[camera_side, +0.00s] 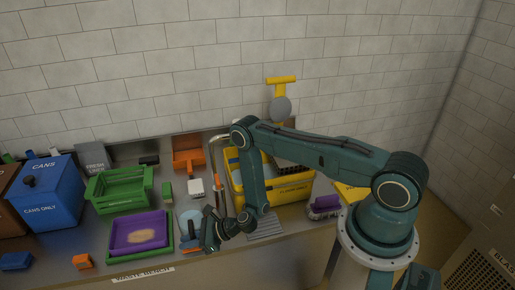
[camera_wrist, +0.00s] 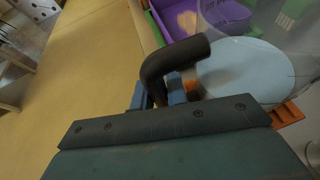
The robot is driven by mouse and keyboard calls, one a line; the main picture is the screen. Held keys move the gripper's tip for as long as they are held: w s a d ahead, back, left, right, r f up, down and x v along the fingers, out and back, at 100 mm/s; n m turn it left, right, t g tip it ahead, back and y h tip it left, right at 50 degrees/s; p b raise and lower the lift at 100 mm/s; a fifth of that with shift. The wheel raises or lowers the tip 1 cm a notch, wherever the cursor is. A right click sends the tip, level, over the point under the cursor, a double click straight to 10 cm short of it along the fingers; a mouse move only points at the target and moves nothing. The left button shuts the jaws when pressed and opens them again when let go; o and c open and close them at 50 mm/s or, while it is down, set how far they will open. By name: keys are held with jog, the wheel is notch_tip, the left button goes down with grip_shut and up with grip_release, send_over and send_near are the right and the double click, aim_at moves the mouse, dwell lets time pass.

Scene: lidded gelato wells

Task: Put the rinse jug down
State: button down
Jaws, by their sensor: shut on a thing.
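The rinse jug (camera_side: 188,217) is a clear vessel with pale blue contents, near the front of the bench, just right of the purple tray. My gripper (camera_side: 207,236) is at its right side, partly hiding it. In the wrist view, my gripper's blue fingers (camera_wrist: 166,93) are shut on the jug's black bent handle (camera_wrist: 172,62). The clear jug body with a pale blue surface (camera_wrist: 245,72) shows to the right there. I cannot tell whether the jug's base touches the bench.
A purple tray (camera_side: 118,239) in a green frame stands left of the jug. A green crate (camera_side: 120,200), blue cans bin (camera_side: 48,197), orange scoop (camera_side: 188,158) and yellow tub (camera_side: 290,191) stand around. A grey grate (camera_side: 265,228) lies right of my gripper.

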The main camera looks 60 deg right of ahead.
jog(key=shift+f, duration=0.3)
jog(key=shift+f, duration=0.15)
jog(key=c, duration=1.4)
grip_release()
jog(key=shift+v, duration=3.8)
